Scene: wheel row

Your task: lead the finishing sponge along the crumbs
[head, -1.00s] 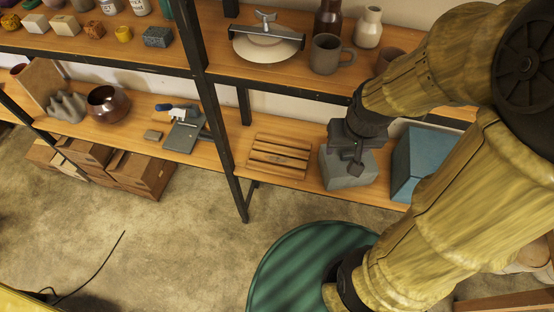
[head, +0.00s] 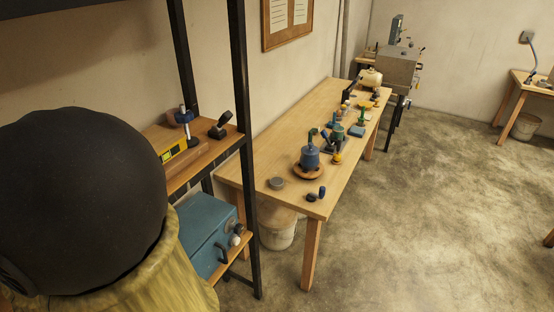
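I cannot pick out a finishing sponge or any crumbs in the head view. Small items stand on the long wooden table (head: 262,152), too small to tell one by one at its far end. My gripper is out of view. Only a dark, rounded joint and a yellowish link of my arm show, large and close at the left, and they hide part of the shelf.
A black-framed shelf (head: 246,200) stands at the left, with a blue box (head: 203,228) on its lower board. On the table are a blue pot (head: 310,157) and a grey dish (head: 277,183). A bucket (head: 277,228) stands below. Open floor (head: 430,220) lies to the right.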

